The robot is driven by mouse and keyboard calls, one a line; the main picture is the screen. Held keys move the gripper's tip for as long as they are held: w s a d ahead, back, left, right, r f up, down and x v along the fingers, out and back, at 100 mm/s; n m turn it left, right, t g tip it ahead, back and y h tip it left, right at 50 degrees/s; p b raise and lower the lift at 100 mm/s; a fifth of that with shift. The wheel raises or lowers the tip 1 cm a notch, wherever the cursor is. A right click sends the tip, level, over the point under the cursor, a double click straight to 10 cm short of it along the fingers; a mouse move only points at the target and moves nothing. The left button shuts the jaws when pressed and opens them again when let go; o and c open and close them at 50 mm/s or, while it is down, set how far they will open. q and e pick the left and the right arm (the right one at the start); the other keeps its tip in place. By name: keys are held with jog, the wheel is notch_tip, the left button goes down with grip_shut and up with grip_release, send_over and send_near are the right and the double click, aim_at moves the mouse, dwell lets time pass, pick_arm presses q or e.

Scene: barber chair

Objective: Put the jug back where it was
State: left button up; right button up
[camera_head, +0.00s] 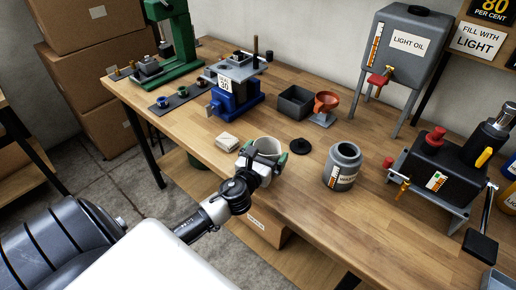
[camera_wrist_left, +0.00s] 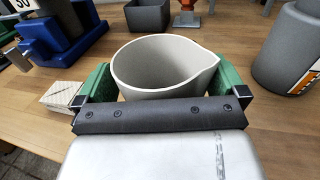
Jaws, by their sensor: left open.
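The jug (camera_head: 268,145) is a light grey, open-topped vessel with a pouring lip, upright at the front edge of the wooden workbench (camera_head: 318,230). In the left wrist view the jug (camera_wrist_left: 165,62) stands between the two green fingers of my left gripper (camera_wrist_left: 165,85). The jaws are open, one finger on each side of the jug. In the head view my left gripper (camera_head: 264,160) reaches it from the front, hiding its lower part. I cannot tell whether the fingers touch it. My right gripper is not in view.
A small pale block (camera_head: 227,143) lies left of the jug and a black lid (camera_head: 301,146) lies to its right. A grey canister (camera_head: 343,167) stands further right. Bare bench lies at front right.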

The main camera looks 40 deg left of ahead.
pick_arm(q)
jog(key=s+d+b, duration=0.1)
jog(key=s+b, duration=0.1)
jog(key=s, duration=0.9)
jog(key=shift+s+d, duration=0.35)
